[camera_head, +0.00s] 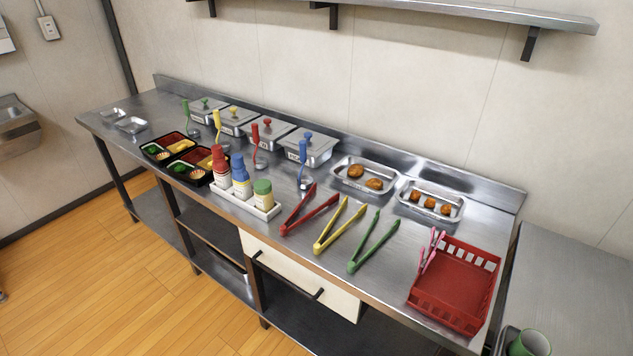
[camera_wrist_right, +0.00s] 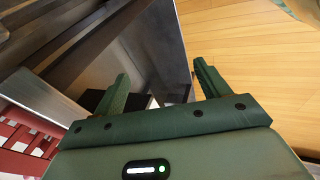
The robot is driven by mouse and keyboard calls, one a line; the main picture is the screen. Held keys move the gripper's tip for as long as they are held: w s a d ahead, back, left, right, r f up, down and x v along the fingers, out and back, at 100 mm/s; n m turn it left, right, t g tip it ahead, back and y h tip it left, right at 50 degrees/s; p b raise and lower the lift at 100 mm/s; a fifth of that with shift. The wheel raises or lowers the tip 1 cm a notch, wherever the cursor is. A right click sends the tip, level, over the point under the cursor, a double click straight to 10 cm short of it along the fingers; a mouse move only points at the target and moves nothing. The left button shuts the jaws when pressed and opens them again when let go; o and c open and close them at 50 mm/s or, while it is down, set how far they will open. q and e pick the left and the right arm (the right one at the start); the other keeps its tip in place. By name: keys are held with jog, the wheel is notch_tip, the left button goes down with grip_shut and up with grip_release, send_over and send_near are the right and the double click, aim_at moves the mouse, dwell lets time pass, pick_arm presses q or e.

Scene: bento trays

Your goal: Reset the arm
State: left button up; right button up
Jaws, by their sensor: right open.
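My right gripper (camera_wrist_right: 162,84) shows only in the wrist view. Its two dark green fingers stand well apart, with nothing between them. Past the fingers are the edge of a metal counter and the wood floor, so the gripper is out over open space beside the counter. A red basket shows at the lower left of that view (camera_wrist_right: 25,140). My left gripper is not in view.
The steel counter (camera_head: 390,270) holds a red basket (camera_head: 455,285), red, yellow and green tongs (camera_head: 375,240), food trays (camera_head: 432,202), lidded pots (camera_head: 268,130), bottles in a white caddy (camera_head: 245,200) and bento trays (camera_head: 190,165). A shelf (camera_head: 420,12) hangs above. The floor in front (camera_head: 100,270) is clear.

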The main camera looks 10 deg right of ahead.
jog(key=s+a+f+m+g+y, duration=0.1)
jog(key=s+f, duration=0.4)
jog(key=f, duration=0.3)
jog(key=s+a+f+g+y, duration=0.1)
jog(key=s+f, duration=0.5)
jog(key=f, duration=0.2)
jog(key=s+f+m+g, duration=0.1)
jog(key=s+f, duration=0.2)
jog(key=s, duration=0.3)
jog(key=s+d+f+m+g, duration=0.1)
jog(key=s+f, duration=0.3)
jog(key=s, duration=0.2)
jog(key=shift+s, duration=0.3)
